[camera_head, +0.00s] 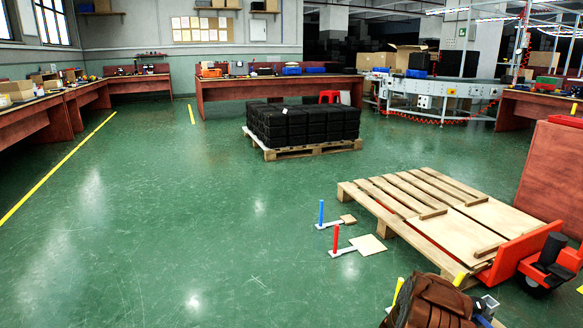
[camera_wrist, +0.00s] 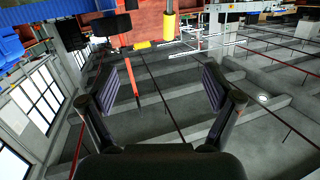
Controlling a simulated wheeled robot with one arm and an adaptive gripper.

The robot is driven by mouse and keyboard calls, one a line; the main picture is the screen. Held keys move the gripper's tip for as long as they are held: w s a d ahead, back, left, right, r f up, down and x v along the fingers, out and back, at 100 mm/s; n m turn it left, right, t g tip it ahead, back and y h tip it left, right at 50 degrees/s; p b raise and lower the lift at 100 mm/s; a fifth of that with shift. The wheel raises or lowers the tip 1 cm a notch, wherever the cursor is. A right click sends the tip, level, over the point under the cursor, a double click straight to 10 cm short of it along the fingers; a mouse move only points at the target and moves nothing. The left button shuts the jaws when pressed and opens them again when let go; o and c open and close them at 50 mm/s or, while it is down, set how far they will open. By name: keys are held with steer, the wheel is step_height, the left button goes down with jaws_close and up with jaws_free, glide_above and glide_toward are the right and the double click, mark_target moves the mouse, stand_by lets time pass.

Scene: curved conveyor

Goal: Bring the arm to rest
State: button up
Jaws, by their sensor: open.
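My gripper (camera_wrist: 160,95) shows in the wrist view with its two dark fingers spread wide apart. It is open and nothing is between the fingers. The wrist view looks toward the ceiling beams and windows, and the room appears tilted in it. In the head view, a brown and black part with yellow pieces shows at the bottom edge, right of the middle; I cannot tell what it is. My gripper's fingers do not show clearly in the head view.
A wooden pallet (camera_head: 372,204) lies at the right, beside a red pallet truck (camera_head: 512,252). A pallet of black crates (camera_head: 300,124) stands mid-floor. Red workbenches (camera_head: 225,92) and the conveyor (camera_head: 450,90) line the back. The green floor (camera_head: 150,230) at left is clear.

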steer(key=w+a+r+n+t+y+p, duration=0.15)
steer(key=w+a+r+y+p, duration=0.3)
steer(key=a+r, duration=0.5)
steer(key=w+a+r+n+t+y+p, duration=0.1)
steer(key=w+a+r+n+y+p, duration=0.25)
steer(key=a+r, duration=0.65)
steer(key=s+a+r+n+g+y+p, duration=0.1)
steer(key=s+a+r+y+p, duration=0.25)
steer(key=a+r, duration=0.4)
steer(key=s+a+r+n+g+y+p, duration=0.1)
steer(key=s+a+r+n+y+p, duration=0.15)
steer(key=s+a+r+p, duration=0.4)
steer(key=s+a+r+n+g+y+p, duration=0.2)
steer(key=s+a+r+g+p, duration=0.1)
steer(key=s+a+r, duration=0.55)
steer(key=s+d+r+g+p, duration=0.1)
steer(key=s+r+p, duration=0.3)
steer(key=s, duration=0.8)
steer(key=s+d+r+n+g+h+p, duration=0.1)
steer(key=s+r+g+p, duration=0.3)
steer(key=s+r, duration=0.4)
steer(key=s+d+r+n+g+h+p, duration=0.1)
steer(key=s+d+r+g+p, duration=0.2)
steer(key=s, duration=1.4)
step_height(320, 180, up, 4)
steer(key=p, duration=0.2)
steer(key=shift+s+p, duration=0.25)
steer(key=shift+p, duration=0.1)
steer(key=shift+s+d+r, duration=0.1)
steer(key=shift+s, duration=0.2)
